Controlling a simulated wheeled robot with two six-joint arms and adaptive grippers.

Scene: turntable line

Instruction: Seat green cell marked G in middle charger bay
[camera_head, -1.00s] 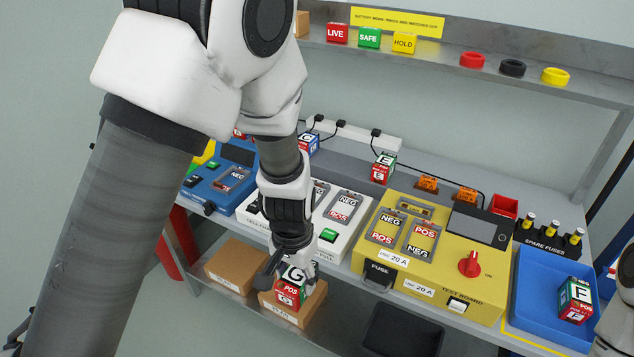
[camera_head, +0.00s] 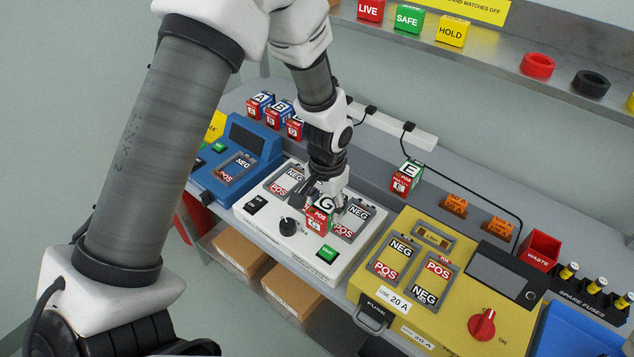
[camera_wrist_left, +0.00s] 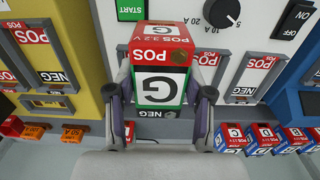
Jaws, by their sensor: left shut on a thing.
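The green cell marked G (camera_head: 321,215) has a red POS end and is held in my left gripper (camera_head: 328,192). In the left wrist view the cell (camera_wrist_left: 158,85) sits between the two fingers (camera_wrist_left: 160,105). It is over the white charger (camera_head: 258,222), overlapping its middle and right part. The charger's left bay (camera_head: 283,184) and right bay (camera_head: 355,217) show NEG and POS labels. The middle bay is largely hidden behind the gripper and cell. I cannot tell the gap between cell and charger. My right gripper is out of view.
The yellow test board (camera_head: 392,305) stands right of the charger, and a blue device (camera_head: 228,185) stands left. Cell E (camera_head: 405,178) and cells A (camera_head: 260,105) and B (camera_head: 280,115) stand behind. A black cable and power strip (camera_head: 395,128) run along the back.

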